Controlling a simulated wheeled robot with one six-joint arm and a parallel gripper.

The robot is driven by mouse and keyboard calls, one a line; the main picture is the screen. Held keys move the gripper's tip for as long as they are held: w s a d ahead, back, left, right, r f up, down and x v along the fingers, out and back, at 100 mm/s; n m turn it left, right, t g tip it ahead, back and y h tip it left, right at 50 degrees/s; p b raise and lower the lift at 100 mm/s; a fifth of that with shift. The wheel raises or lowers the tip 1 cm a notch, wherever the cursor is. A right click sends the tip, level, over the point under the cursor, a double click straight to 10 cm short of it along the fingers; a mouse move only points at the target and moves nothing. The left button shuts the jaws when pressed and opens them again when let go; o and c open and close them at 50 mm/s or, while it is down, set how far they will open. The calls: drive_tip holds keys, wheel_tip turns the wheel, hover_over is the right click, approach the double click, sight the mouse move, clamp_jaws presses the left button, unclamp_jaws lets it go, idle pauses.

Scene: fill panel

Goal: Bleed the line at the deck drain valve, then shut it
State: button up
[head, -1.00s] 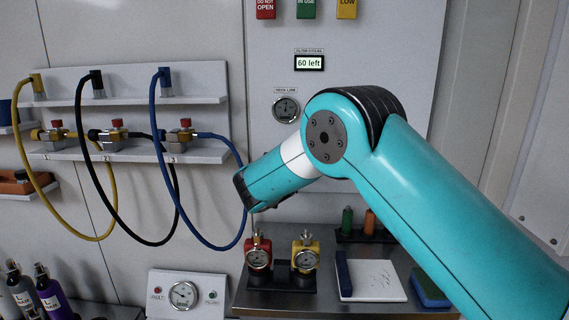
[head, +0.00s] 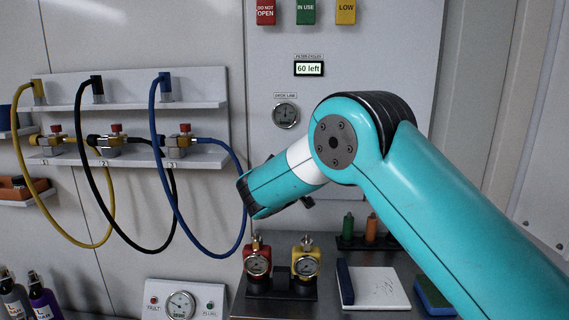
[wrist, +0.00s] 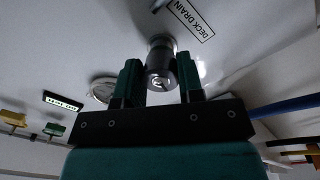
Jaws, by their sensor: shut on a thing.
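The deck drain valve (wrist: 160,60) is a dark round fitting with a metallic end, in the wrist view, beside the "DECK DRAIN" label (wrist: 190,19) on the pale panel. My gripper (wrist: 159,78) has its two teal fingers on either side of the valve and is shut on it. How far the valve is turned cannot be told. In the head view my arm hides the valve and the fingers. The deck line gauge (head: 285,115) is on the panel left of my arm; its reading is too small to tell.
A display (head: 309,69) reads "60 left". Yellow, black and blue hoses (head: 157,150) hang from shelves at left. Below my arm, a bench holds red (head: 257,262) and yellow (head: 305,262) gauge regulators and a white notepad (head: 375,288).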

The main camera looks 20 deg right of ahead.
drive_tip(key=n+p, duration=0.1)
drive_tip(key=n, duration=0.3)
drive_tip(key=shift+r+n+p, duration=0.15)
drive_tip(key=shift+n+p, duration=0.2)
drive_tip(key=shift+n, duration=0.05)
drive_tip(key=n+p, duration=0.2)
drive_tip(key=n, duration=0.2)
drive_tip(key=shift+y, duration=0.3)
drive_tip(key=n+p, duration=0.3)
drive_tip(key=n, duration=0.1)
drive_tip(key=shift+n, duration=0.3)
drive_tip(key=n+p, duration=0.3)
drive_tip(key=shift+n+y, duration=0.3)
drive_tip(key=shift+n, duration=0.1)
drive_tip(key=n+p, duration=0.2)
drive_tip(key=n, duration=0.1)
drive_tip(key=shift+n+p, duration=0.3)
drive_tip(key=n+p, duration=0.3)
drive_tip(key=n, duration=0.1)
drive_tip(key=shift+n, duration=0.3)
drive_tip(key=n+p, duration=0.2)
drive_tip(key=n, duration=0.2)
drive_tip(key=shift+g, duration=0.3)
drive_tip(key=shift+n+p, duration=0.65)
drive_tip(key=shift+n, duration=1.45)
